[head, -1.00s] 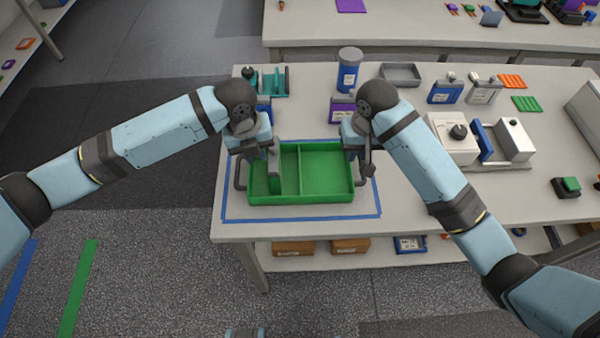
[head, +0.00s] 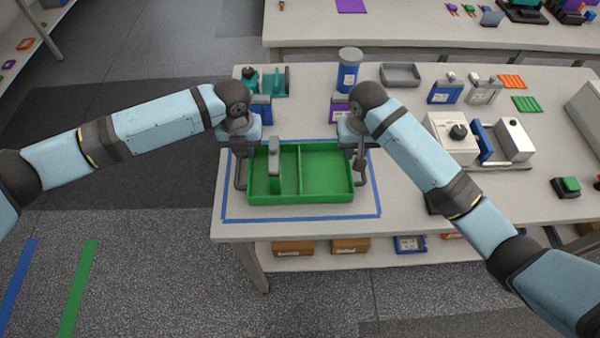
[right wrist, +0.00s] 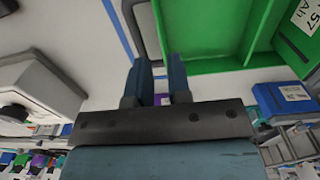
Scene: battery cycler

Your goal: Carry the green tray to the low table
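The green tray (head: 325,196) sits on the table inside a blue tape outline. It has a divider and a grey loop handle at each end. My right gripper (head: 358,158) is above the right handle. In the right wrist view my right gripper (right wrist: 160,78) shows two fingers apart with an empty gap, close to the handle (right wrist: 133,22). The low table cannot be made out for certain.
The tray's table (head: 400,210) also holds a blue bottle (head: 349,72), a grey bin (head: 401,75) and a white device (head: 452,138) to the right. Another table (head: 400,30) stands behind. Floor (head: 150,260) is open at the left and front.

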